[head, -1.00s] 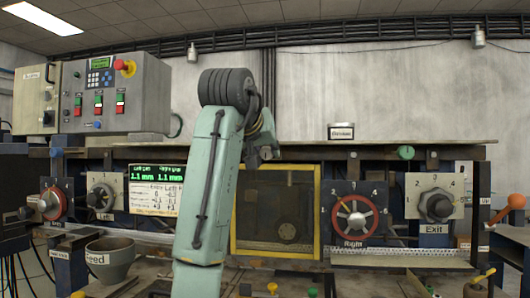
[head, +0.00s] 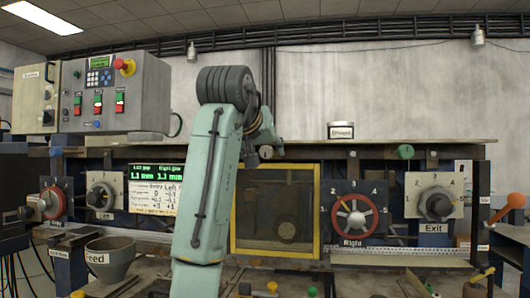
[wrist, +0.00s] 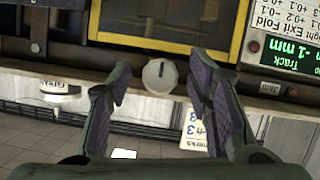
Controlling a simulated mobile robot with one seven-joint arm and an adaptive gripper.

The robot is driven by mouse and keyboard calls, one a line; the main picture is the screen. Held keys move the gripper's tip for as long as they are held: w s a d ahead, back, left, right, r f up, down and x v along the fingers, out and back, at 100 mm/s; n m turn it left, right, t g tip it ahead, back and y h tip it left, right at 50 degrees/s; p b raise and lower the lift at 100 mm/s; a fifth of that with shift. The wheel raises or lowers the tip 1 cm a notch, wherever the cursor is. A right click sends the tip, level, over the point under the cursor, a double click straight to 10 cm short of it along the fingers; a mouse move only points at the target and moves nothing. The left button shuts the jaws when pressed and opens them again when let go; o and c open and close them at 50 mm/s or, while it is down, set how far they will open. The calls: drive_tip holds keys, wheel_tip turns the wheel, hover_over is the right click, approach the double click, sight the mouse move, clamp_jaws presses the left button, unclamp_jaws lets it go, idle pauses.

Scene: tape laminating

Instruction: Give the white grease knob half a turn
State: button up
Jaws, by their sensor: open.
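The white knob (wrist: 160,76) is round, with a short dark mark standing near upright on its face in the wrist view. That view is upside down. My gripper (wrist: 160,65) is open, one finger on each side of the knob, with a visible gap on both sides. Whether the fingertips reach past its face is hard to tell. My arm hides most of the gripper there.
A labelled canister (head: 341,131) stands on the shelf (head: 440,142) above and right of the knob. A green knob (head: 405,152) and a blue knob (head: 56,152) sit along the same rail. A yellow-framed window (head: 275,210) is below, with a readout screen (head: 155,188) left of it.

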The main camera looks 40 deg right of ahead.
drive_tip(key=v, duration=1.1)
drive_tip(key=shift+s+a, duration=0.15)
drive_tip(key=shift+a, duration=0.1)
drive_tip(key=shift+r, duration=0.1)
